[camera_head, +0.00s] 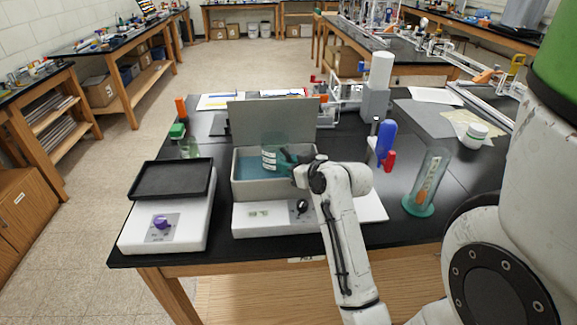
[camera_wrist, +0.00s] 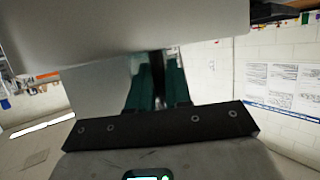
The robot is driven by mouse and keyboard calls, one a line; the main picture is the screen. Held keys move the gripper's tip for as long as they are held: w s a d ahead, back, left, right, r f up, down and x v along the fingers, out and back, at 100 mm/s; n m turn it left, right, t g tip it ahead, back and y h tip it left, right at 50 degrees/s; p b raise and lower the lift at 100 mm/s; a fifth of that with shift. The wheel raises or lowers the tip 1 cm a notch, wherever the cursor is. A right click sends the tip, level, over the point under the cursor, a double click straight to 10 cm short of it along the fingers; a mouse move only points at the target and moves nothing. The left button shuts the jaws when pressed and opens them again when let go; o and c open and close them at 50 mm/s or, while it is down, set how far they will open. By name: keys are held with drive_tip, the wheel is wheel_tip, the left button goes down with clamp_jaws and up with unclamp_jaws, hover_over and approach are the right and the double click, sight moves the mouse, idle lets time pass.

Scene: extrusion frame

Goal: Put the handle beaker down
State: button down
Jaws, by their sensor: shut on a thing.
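The handle beaker (camera_head: 270,158) is a teal see-through vessel with white markings. In the head view it is at the opening of a grey water bath (camera_head: 248,189) with blue inside. My gripper (camera_head: 290,157) reaches in from the right and is shut on the beaker. My wrist hides part of the bath's right side. I cannot tell whether the beaker's base touches the bath floor. In the wrist view, dark teal shapes (camera_wrist: 157,88) show beyond the gripper's black bar, but the grip itself is unclear.
The bath's grey lid (camera_head: 272,123) stands up behind the opening. A white device with a black tray (camera_head: 171,180) is at the left. A tall glass cylinder (camera_head: 430,177) on a green base, a blue bottle (camera_head: 385,140) and a red item (camera_head: 389,160) stand at the right.

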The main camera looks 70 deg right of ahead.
drive_tip(key=shift+f, duration=0.45)
drive_tip(key=c, duration=1.1)
unclamp_jaws()
drive_tip(key=shift+o, duration=0.2)
drive_tip(key=shift+r, duration=0.35)
drive_tip(key=b+v, duration=0.1)
drive_tip(key=v, duration=1.1)
drive_tip(key=w+a+f+n+g+y, duration=0.2)
drive_tip(key=w+a+f+g+y, duration=0.35)
drive_tip(key=a+f, duration=0.9)
drive_tip(key=s+a+f+n+g, duration=0.1)
drive_tip(key=s+a+f+g, duration=0.1)
drive_tip(key=a, duration=0.5)
drive_tip(key=s+a+f+n+g+y, duration=0.1)
drive_tip(key=s+a+f+n+g, duration=0.1)
drive_tip(key=a+f, duration=0.5)
drive_tip(key=shift+s+f+n+g, duration=0.2)
drive_tip(key=shift+s+n+g, duration=0.1)
drive_tip(key=shift+s+g, duration=0.45)
